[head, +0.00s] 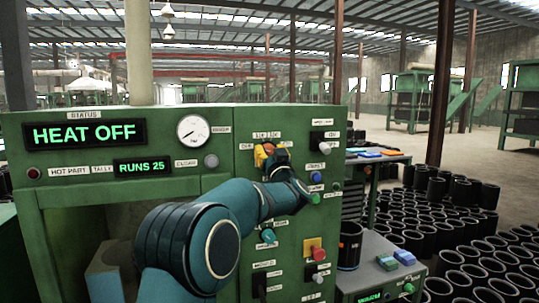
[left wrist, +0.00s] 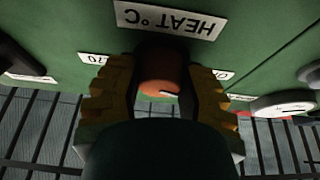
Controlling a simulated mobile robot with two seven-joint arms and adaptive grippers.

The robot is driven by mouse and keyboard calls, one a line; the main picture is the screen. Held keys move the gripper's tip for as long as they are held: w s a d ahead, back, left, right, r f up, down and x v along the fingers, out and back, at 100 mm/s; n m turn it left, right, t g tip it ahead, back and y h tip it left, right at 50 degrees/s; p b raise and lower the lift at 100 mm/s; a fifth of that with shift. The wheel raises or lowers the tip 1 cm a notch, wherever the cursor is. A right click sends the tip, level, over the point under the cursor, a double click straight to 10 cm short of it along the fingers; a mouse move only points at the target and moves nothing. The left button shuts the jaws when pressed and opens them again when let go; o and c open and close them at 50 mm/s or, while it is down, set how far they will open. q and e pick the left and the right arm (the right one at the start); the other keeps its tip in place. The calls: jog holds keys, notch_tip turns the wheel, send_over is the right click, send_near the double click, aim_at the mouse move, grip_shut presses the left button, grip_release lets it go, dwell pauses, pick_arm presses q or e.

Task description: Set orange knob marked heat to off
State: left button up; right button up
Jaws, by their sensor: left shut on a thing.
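The orange knob (left wrist: 158,86) sits on the green panel below a label (left wrist: 170,18) reading HEAT °C, upside down in the left wrist view. Its white mark points towards the right of that view. My left gripper (left wrist: 160,78) has its yellow fingers on both sides of the knob and is shut on it. In the head view my left gripper (head: 265,156) is at the panel's upper right part, and my arm and gripper hide much of the knob. A status display (head: 84,133) reads HEAT OFF. My right gripper is not in view.
Near the gripper are a white-grey knob (head: 323,146), a blue button (head: 316,177), a green button (head: 315,198) and a teal knob (head: 268,236). A gauge (head: 193,131) is to the left. Black sleeves (head: 410,238) cover the floor at right.

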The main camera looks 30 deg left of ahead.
pick_arm(q)
jog(key=shift+r, duration=0.2)
dwell(0.3)
jog(key=o, duration=1.2)
jog(key=shift+f, duration=0.15)
jog(key=shift+s+d+f, duration=0.2)
jog(key=shift+d, duration=0.05)
jog(key=v, duration=1.1)
jog(key=shift+d+f, duration=0.15)
